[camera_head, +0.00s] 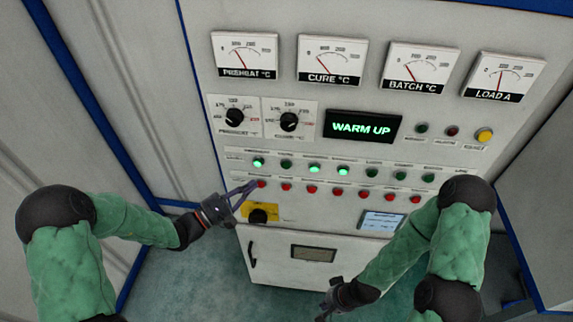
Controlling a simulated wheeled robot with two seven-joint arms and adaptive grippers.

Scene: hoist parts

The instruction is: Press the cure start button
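A grey control panel carries a row of green buttons (314,168) with a row of red buttons (312,189) below it. Some green ones glow brighter than others. The small labels are too blurred to read, so I cannot tell which is the cure start button. My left gripper (251,187) reaches in from the left, its fingertips at the leftmost red button (262,184), below the leftmost green button (258,162). I cannot tell whether they touch the panel. Its fingers look close together at the tips. My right gripper (325,313) hangs low in front of the panel, mostly hidden.
A display (361,127) reads WARM UP. Gauges, including the CURE gauge (332,61), line the top, with two black dials (289,122) below. A black knob on a yellow plate (270,213) sits just below my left gripper. A small screen (381,223) is at lower right.

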